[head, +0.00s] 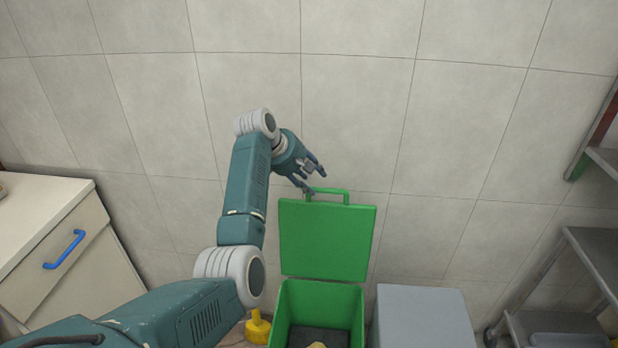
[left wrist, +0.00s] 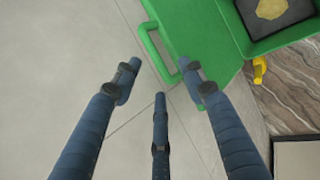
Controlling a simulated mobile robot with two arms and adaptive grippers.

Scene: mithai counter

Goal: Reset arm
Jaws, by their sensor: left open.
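My left arm comes in from the lower left of the head view and reaches up to the wall. My left gripper (head: 311,177) is open, its fingers spread beside the handle of a green lid (head: 327,238). In the left wrist view the open gripper (left wrist: 160,82) has nothing between its fingers. The lid's handle (left wrist: 152,42) lies close to the fingertips there; whether they touch it I cannot tell. The lid stands upright and open behind a green bin (head: 283,312). A pale yellowish piece (head: 317,345) lies on the bin's dark bottom. My right gripper is not in view.
A grey box (head: 420,315) stands right of the bin. A yellow object (head: 257,328) is left of it, partly behind my arm. A white cabinet (head: 60,240) with a blue handle is at left, metal shelving (head: 595,255) at right. A tiled wall (head: 400,100) stands behind.

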